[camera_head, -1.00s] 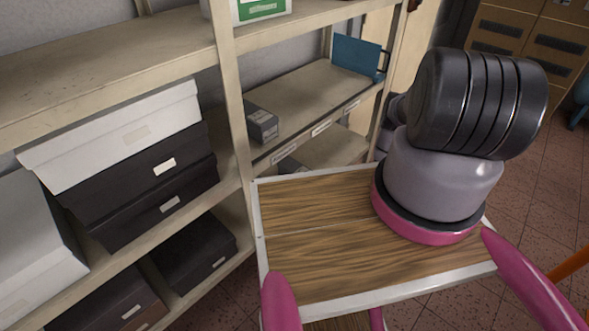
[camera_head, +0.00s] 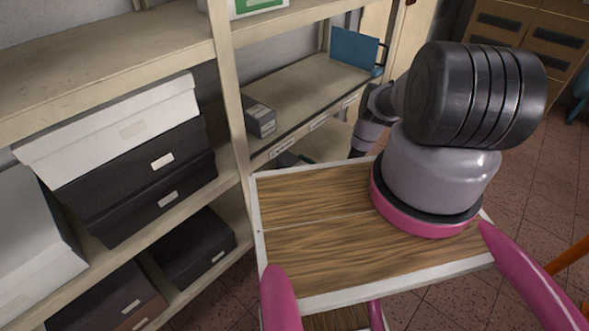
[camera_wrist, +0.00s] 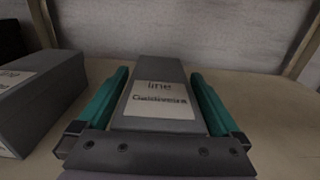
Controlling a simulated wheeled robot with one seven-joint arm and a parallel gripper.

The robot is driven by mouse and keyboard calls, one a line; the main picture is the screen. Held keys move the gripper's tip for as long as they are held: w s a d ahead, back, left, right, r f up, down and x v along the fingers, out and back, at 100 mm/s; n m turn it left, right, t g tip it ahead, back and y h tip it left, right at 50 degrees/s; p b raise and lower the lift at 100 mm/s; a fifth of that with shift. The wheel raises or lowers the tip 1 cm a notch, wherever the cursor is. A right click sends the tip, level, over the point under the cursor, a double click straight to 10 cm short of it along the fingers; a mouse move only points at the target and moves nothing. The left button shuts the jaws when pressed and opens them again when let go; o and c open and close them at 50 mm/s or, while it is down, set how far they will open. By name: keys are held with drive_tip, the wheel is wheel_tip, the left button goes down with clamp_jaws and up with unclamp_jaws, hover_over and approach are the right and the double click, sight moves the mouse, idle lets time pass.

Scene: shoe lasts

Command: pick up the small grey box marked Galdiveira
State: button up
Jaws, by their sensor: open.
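In the wrist view, a small grey box (camera_wrist: 157,72) with a pale label reading "line" and what looks like "Galdiveira" lies on a beige shelf. My gripper (camera_wrist: 159,76) is open, with one green finger along each side of this box. The fingers look close to its sides; whether they touch is unclear. In the head view my fingers are hidden. A grey box (camera_head: 259,118) shows on the middle shelf there, and a dark one is partly seen on the shelf below; I cannot tell which is the marked box.
Another grey box (camera_wrist: 38,100) with a label stands close left of my gripper. A blue folder-like object (camera_head: 355,50) stands at the far end of the middle shelf. Shelf posts (camera_head: 232,90) and several larger shoe boxes (camera_head: 120,130) fill the left.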

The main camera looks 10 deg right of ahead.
drive_tip(key=c, duration=1.3)
